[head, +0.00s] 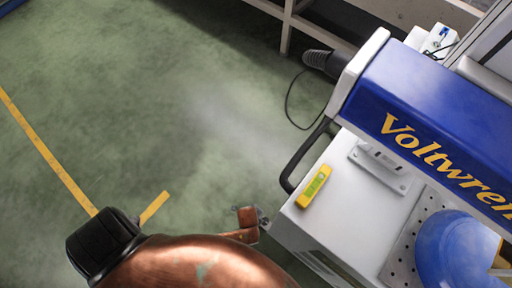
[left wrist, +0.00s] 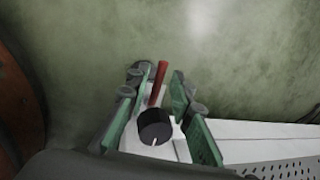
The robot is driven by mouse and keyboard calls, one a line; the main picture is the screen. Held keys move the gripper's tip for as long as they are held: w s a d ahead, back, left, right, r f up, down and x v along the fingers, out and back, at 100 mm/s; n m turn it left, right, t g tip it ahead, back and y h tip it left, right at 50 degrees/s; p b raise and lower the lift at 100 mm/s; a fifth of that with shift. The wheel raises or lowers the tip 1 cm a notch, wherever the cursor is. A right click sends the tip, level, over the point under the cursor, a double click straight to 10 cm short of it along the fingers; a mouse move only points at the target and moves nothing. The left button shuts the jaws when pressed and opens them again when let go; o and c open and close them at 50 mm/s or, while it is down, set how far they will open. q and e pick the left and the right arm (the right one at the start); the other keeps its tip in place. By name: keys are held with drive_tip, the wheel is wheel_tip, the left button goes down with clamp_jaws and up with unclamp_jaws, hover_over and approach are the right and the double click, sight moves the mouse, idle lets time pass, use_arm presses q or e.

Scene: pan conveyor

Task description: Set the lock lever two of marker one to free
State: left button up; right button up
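A red lever (left wrist: 157,82) shows in the left wrist view, with a black round knob (left wrist: 155,126) bearing a white mark just below it in the picture. Both sit by a white surface. My left gripper (left wrist: 163,78) has its green-padded fingers apart, one on each side of the red lever, and I see no clear contact. I cannot tell which lever number this is or read its setting. In the head view, the blue and white machine (head: 425,120) lettered "Voltwren" is at the right. My copper arm fills the bottom and its fingers are not clear there. My right gripper is out of view.
A yellow level-like tool (head: 314,187) lies on the machine's white top, beside a black handle (head: 303,160). A blue round part (head: 455,250) is at the lower right. A pale frame (head: 287,25) stands at the back.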

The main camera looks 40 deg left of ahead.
use_arm(q)
clamp_jaws()
idle(0.5)
